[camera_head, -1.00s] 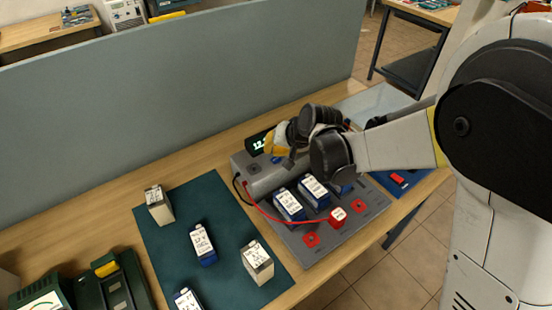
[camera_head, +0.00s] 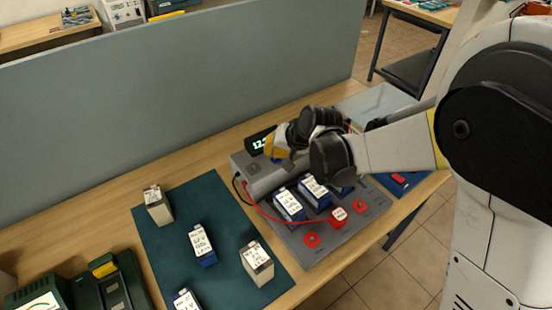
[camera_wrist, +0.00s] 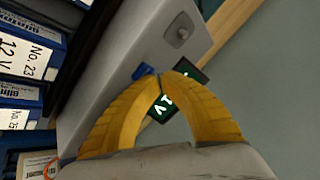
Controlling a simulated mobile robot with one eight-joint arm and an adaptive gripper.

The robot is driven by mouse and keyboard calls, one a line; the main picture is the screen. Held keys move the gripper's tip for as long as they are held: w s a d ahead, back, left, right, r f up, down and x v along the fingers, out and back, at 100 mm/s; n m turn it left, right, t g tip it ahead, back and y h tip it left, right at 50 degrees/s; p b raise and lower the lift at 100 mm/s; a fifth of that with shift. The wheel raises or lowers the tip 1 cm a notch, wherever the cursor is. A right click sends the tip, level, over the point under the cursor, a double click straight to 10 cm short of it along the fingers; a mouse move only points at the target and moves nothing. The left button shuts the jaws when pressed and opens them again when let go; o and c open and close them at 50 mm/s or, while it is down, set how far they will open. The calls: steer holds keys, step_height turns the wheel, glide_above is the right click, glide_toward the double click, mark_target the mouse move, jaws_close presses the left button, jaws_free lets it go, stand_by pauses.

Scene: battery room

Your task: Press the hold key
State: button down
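A small blue key (camera_wrist: 143,70) sits on the grey meter housing (camera_wrist: 85,110), just beside my fingertips in the wrist view. No label on it can be read, and I cannot tell whether a finger touches it. My gripper (camera_wrist: 160,77) has its two yellow fingers arched together, tips meeting, with nothing held between them. In the head view my gripper (camera_head: 272,150) hangs over the housing, in front of the lit display (camera_head: 261,144). The display (camera_wrist: 165,104) also shows between the fingers in the wrist view.
Blue batteries (camera_head: 289,206) and a red block (camera_head: 338,217) with a red cable sit on the grey base. More batteries stand on the green mat (camera_head: 180,235) to the left. A grey partition (camera_head: 180,95) rises behind the table.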

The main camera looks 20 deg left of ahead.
steer(key=shift+f+b, duration=0.3)
steer(key=shift+f, duration=0.05)
steer(key=shift+r, duration=0.1)
stand_by(0.4)
steer(key=shift+r+p, duration=0.55)
steer(key=shift+r, duration=0.2)
steer(key=shift+r+p, duration=1.7)
steer(key=shift+r, duration=0.8)
steer(key=shift+d, duration=0.1)
